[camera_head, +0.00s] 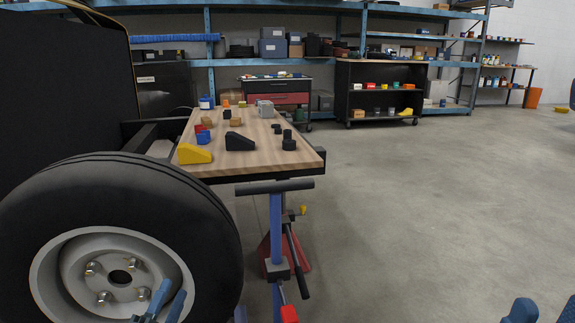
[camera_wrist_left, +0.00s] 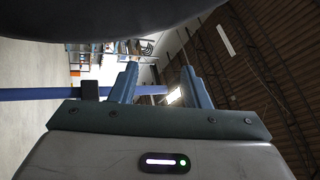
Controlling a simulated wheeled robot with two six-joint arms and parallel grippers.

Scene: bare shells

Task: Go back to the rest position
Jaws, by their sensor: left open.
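My left gripper (camera_head: 172,290) is at the bottom left of the head view, in front of the wheel (camera_head: 196,224) and its pale rim. Its two blue fingers also show in the left wrist view (camera_wrist_left: 158,72), apart with nothing between them. A dark rounded surface (camera_wrist_left: 120,18), probably the tire, fills the top of that view. My right gripper (camera_head: 546,311) shows only as two blue fingertips at the bottom right corner of the head view. They are apart, with bare floor between them. The rest of it is cut off.
A wooden-topped workbench (camera_head: 257,158) carries a yellow wedge (camera_head: 194,154), a black wedge (camera_head: 239,142) and several small blocks. A blue post with a dark crossbar (camera_head: 276,187) stands before it. Shelving (camera_head: 208,62) lines the back. Open floor (camera_head: 430,200) lies right.

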